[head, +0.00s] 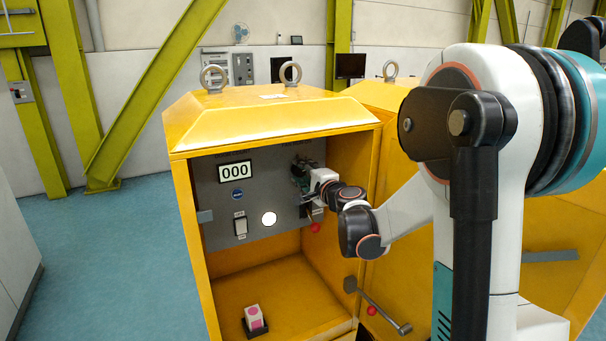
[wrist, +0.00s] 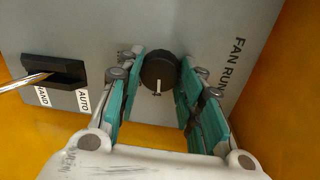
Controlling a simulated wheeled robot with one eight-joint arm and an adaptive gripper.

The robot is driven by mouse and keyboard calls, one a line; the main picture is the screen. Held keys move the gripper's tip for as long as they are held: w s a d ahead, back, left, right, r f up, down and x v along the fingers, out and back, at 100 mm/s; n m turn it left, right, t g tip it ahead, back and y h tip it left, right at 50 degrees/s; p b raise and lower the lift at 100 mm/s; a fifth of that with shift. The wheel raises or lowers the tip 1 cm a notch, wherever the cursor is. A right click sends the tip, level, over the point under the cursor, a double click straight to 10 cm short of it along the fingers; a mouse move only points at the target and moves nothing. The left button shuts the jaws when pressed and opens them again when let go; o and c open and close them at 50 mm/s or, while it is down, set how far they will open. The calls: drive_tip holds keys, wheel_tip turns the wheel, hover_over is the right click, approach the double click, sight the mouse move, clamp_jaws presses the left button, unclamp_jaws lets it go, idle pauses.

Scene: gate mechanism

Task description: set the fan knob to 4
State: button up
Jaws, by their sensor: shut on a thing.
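The fan knob (wrist: 157,66) is a round black knob with a white pointer line, on the grey panel (wrist: 130,25) in the wrist view. Its pointer points towards the bottom of that picture; any numbers around it are too small or hidden to read. My gripper (wrist: 160,72) is shut on the knob, with one teal finger on each side of it. In the head view my gripper (head: 302,176) is at the right part of the panel (head: 207,181) inside the yellow cabinet (head: 181,215), and hides the knob there.
A black HAND/AUTO switch (wrist: 54,72) with a metal lever is left of the knob in the wrist view. The head view shows a display (head: 235,170) reading 000, a rocker switch (head: 240,226), a lit round lamp (head: 269,218) and a pink-and-white box (head: 254,317) on the cabinet floor.

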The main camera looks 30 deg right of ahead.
drive_tip(key=shift+m, duration=0.5)
drive_tip(key=o, duration=1.1)
drive_tip(key=s, duration=1.2)
drive_tip(key=shift+r, duration=0.35)
